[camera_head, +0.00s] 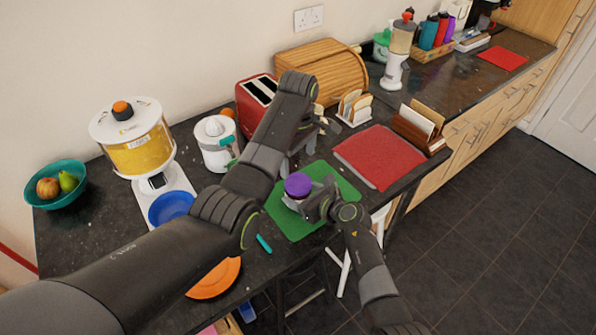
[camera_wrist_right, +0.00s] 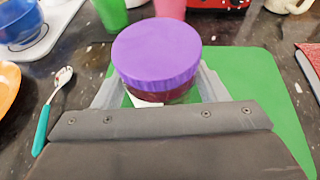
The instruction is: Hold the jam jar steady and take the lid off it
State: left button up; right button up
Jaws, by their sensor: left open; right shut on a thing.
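The jam jar (camera_wrist_right: 182,97) stands upright on a green mat (camera_head: 338,186), with its purple lid (camera_head: 298,184) on top. The lid fills the upper middle of the right wrist view (camera_wrist_right: 157,52). My right gripper (camera_head: 299,204) is shut around the jar's body below the lid, one finger on each side. Most of the jar's body is hidden by the lid and this gripper. My left gripper (camera_head: 322,129) is open and empty, above and behind the jar, apart from the lid. My left forearm partly hides its fingers.
A red mat (camera_head: 378,156) lies right of the green mat. A red toaster (camera_head: 255,98), a bread bin (camera_head: 322,70) and a toast rack (camera_head: 355,107) stand behind. A teal-handled spoon (camera_wrist_right: 43,125) and an orange plate (camera_head: 215,279) lie left of the jar.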

aim_at(298, 182)
pick_arm(q)
jog(key=m, duration=0.7)
jog(key=shift+m, duration=0.3)
jog(key=m, duration=1)
jog(key=shift+m, duration=0.3)
jog(key=m, duration=1.6)
jog(key=shift+m, duration=0.3)
jog(key=m, duration=0.8)
jog(key=shift+m, duration=0.4)
jog(key=shift+f, duration=4)
